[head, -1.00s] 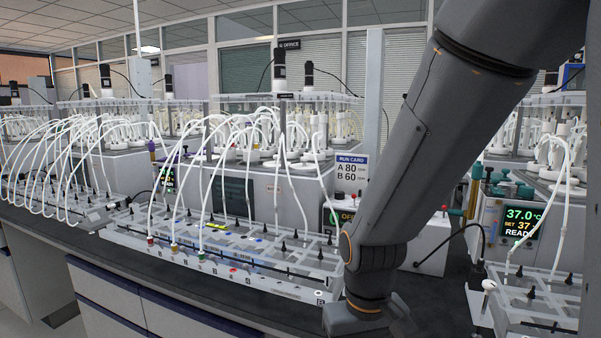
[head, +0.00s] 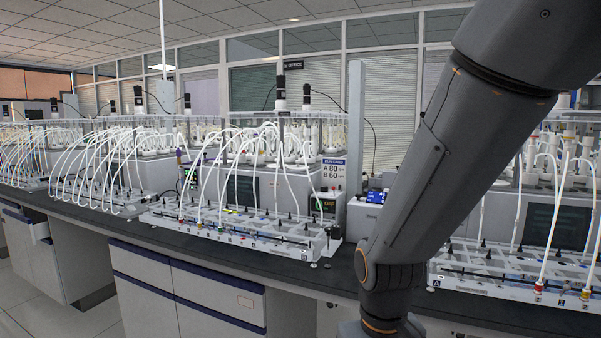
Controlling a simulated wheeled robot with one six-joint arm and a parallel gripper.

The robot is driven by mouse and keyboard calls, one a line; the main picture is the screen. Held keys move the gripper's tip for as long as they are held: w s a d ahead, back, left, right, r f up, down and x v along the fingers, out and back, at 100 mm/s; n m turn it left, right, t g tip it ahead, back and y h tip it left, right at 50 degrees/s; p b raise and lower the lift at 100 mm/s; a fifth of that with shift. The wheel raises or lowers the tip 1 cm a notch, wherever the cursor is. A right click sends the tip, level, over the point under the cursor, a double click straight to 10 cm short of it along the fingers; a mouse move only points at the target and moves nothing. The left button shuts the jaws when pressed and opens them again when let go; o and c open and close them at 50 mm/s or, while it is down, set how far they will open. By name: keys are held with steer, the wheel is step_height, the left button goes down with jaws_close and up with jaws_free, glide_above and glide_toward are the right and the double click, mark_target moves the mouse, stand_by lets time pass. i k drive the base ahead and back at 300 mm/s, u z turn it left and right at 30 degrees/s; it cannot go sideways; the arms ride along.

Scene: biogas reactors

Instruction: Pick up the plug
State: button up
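I cannot single out the plug in this view. Small coloured fittings sit along the front of the middle white tube rack (head: 240,240), too small to tell apart. Another white rack (head: 480,288) at the right has tubes ending in a red fitting (head: 538,287) and a yellow fitting (head: 586,292). My arm comes down from the upper right, in front of the bench. Its wrist reaches the bottom edge of the picture, and my gripper is out of view below it. My arm hides the bench between the two racks.
A dark-topped bench (head: 110,228) with white drawers (head: 205,300) runs across the view. A run card (head: 333,170) reading A 80, B 60 and a control box (head: 326,205) stand behind the middle rack. Open floor (head: 60,300) lies at lower left.

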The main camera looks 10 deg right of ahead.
mark_target(298, 167)
steer(key=u, duration=0.35)
steer(key=i, duration=0.95)
steer(key=u, duration=0.25)
